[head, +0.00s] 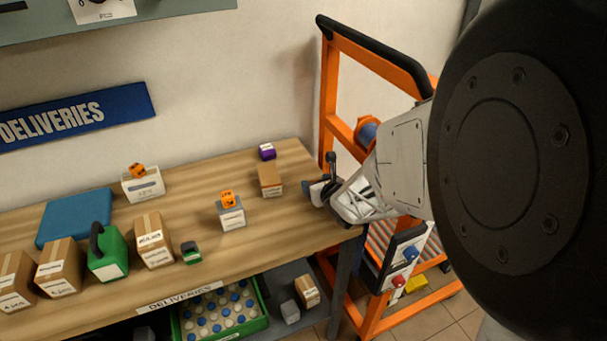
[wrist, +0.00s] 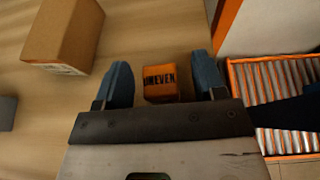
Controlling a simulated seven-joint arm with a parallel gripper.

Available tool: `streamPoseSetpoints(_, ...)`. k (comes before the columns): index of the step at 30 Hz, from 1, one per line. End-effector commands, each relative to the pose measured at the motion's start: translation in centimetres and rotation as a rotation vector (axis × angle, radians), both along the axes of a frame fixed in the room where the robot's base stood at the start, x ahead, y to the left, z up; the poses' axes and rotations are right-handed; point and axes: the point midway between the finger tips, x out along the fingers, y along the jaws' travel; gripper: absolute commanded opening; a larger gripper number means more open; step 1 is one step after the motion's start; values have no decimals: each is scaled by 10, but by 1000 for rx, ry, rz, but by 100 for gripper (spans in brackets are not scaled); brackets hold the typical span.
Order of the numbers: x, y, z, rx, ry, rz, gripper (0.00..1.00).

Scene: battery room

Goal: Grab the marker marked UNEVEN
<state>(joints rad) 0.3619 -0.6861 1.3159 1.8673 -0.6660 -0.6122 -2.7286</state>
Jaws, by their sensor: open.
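The marker marked UNEVEN (wrist: 161,84) is a small orange cube with dark lettering on its face, seen in the wrist view. It sits between the two blue-grey fingers of my gripper (wrist: 160,76), with a visible gap on each side. My gripper is open, and it also shows in the head view (head: 323,189), low at the right end of the wooden table (head: 200,190). In the head view I cannot make out the UNEVEN marker; the gripper appears to hide it.
A cardboard box (head: 270,180) stands just left of my gripper, also in the wrist view (wrist: 62,32). A purple cube (head: 267,152) is behind it. Other orange cubes sit on a grey box (head: 228,199) and a white box (head: 137,170). An orange cart (head: 335,120) stands close right.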

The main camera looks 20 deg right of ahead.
Motion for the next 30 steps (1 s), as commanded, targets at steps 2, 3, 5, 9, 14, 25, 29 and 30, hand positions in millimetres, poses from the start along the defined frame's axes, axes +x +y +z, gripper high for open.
streamPoseSetpoints(2,0,0,0,0,0,0,64)
streamPoseSetpoints(3,0,0,0,0,0,0,64)
streamPoseSetpoints(5,0,0,0,0,0,0,64)
streamPoseSetpoints(9,0,0,0,0,0,0,64)
streamPoseSetpoints(14,0,0,0,0,0,0,64)
streamPoseSetpoints(25,0,0,0,0,0,0,11)
streamPoseSetpoints(29,0,0,0,0,0,0,11)
streamPoseSetpoints(30,0,0,0,0,0,0,11)
